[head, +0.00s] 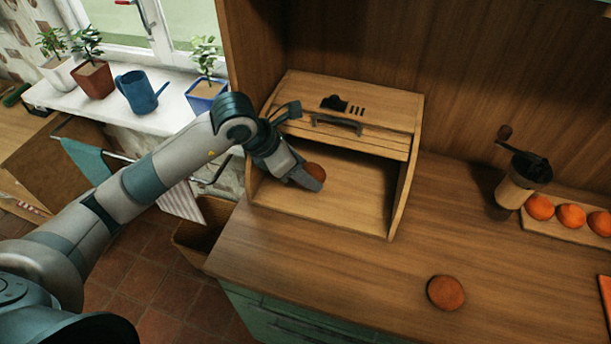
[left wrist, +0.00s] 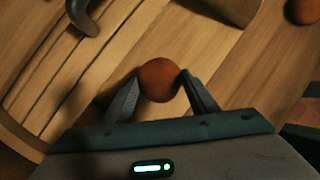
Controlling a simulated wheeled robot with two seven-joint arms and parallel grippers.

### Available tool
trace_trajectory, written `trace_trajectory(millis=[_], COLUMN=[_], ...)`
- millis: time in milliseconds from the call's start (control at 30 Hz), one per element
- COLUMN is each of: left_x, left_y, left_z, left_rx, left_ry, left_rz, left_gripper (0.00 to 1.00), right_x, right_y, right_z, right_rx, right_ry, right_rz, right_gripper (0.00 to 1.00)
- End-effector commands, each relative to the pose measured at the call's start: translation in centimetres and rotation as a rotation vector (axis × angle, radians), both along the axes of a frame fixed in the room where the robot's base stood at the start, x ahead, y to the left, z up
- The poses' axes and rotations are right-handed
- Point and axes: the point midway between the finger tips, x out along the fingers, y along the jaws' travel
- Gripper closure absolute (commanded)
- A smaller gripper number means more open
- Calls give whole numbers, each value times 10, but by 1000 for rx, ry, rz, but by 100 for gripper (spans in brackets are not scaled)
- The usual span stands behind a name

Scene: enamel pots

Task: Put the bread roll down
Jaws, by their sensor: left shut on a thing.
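My left gripper (head: 308,182) is shut on a round brown bread roll (head: 316,171), at the open front of a wooden bread box (head: 398,190). In the left wrist view the roll (left wrist: 159,80) sits between the two fingertips (left wrist: 160,84). I cannot tell whether the roll touches the box floor. The box's slatted lid (head: 375,110) is rolled up, with a dark handle (head: 337,124). Another round roll (head: 445,292) lies on the counter to the right of the box. My right gripper is in neither view.
The wooden counter (head: 345,270) is clear in front of the box. A coffee grinder (head: 520,178) and a board with orange-brown round things (head: 570,216) stand at the right. A windowsill (head: 120,112) with potted plants and a blue watering can (head: 141,92) is at the left.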

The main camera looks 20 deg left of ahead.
Motion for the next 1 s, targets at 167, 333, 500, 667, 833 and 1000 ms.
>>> trace_trajectory(millis=[167, 333, 500, 667, 833, 1000], left_x=[0, 0, -1, -1, 6, 8], left_y=[0, 0, 0, 0, -1, -1], left_z=[-4, -4, -10, -30, -40, -43], left_rx=[1, 1, 0, 0, -1, 0], left_ry=[-1, -1, 3, 6, 1, -1], left_rz=[1, 1, 1, 2, 1, -1], left_gripper=[68, 68, 68, 68, 68, 68], right_x=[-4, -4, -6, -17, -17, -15], right_y=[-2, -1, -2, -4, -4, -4], right_z=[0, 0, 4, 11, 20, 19], right_rx=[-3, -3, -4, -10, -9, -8], right_ry=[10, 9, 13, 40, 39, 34], right_rz=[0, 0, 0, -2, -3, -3], right_gripper=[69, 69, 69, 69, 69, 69])
